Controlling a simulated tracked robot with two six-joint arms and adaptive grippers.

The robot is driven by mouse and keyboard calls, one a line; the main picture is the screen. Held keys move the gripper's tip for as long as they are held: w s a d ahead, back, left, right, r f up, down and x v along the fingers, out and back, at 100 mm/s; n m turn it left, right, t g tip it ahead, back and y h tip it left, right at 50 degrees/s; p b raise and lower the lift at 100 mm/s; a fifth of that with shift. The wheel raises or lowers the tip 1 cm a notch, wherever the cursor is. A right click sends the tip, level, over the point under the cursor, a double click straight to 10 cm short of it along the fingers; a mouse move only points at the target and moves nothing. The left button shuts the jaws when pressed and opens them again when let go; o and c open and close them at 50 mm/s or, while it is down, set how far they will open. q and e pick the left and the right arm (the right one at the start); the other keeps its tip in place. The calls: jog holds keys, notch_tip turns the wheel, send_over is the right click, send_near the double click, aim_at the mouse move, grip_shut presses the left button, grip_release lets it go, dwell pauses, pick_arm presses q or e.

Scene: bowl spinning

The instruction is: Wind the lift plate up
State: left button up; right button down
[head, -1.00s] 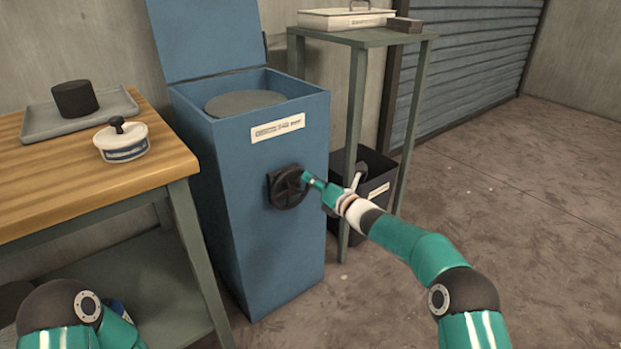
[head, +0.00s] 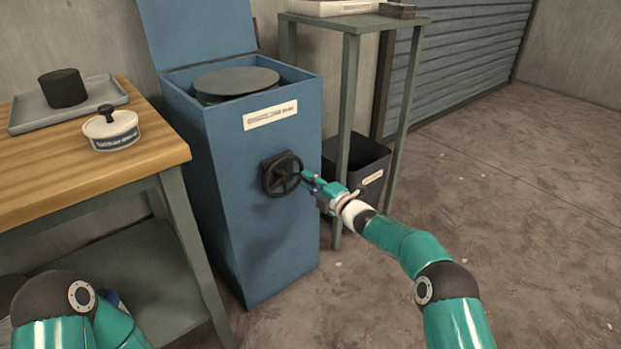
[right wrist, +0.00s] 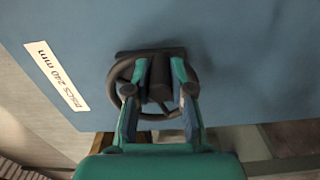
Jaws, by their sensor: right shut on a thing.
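The lift plate (head: 236,80) is a grey round disc at the open top of the blue cabinet (head: 262,225). It stands slightly above the cabinet's front rim, with a dark edge showing under it. The black handwheel (head: 270,187) is on the cabinet's front face. My right gripper (head: 304,180) is at the wheel's right side, shut on it. In the right wrist view the two teal fingers (right wrist: 160,75) reach over the wheel rim (right wrist: 122,72) on both sides of the dark hub; the exact contact is hidden. My left gripper is out of view.
A wooden workbench (head: 150,160) at left holds a grey tray (head: 105,97) with a black cylinder (head: 64,88) and a white lidded pot (head: 112,132). A green side table (head: 345,25) and a black bin (head: 365,160) stand right of the cabinet. Open floor lies farther right.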

aim_at(268, 189)
notch_tip(268, 189, down, 5)
jog(key=s+a+m+b, duration=0.1)
jog(key=s+a+m, duration=0.15)
jog(key=m, duration=0.95)
jog(key=s+a+r+m, duration=0.1)
jog(key=a+m, duration=0.1)
jog(key=m, duration=0.3)
jog(key=s+a+r+m+p, duration=0.1)
jog(key=a+m, duration=0.1)
jog(key=m, duration=0.3)
jog(key=s+a+r+m+p, duration=0.1)
jog(key=s+a+m, duration=0.1)
jog(key=m, duration=0.3)
jog(key=shift+a+r, duration=0.15)
jog(key=shift+r, duration=0.05)
jog(key=shift+s+a+r+m+p, duration=0.15)
jog(key=shift+r+m+p, duration=0.25)
jog(key=shift+m, duration=0.7)
jog(key=shift+a+r+m+p, duration=0.15)
jog(key=shift+r+m+p, duration=0.25)
jog(key=shift+m, duration=0.7)
jog(key=shift+r, duration=0.15)
jog(key=c, duration=1)
grip_release()
jog(key=shift+r, duration=0.1)
jog(key=shift+d, duration=0.1)
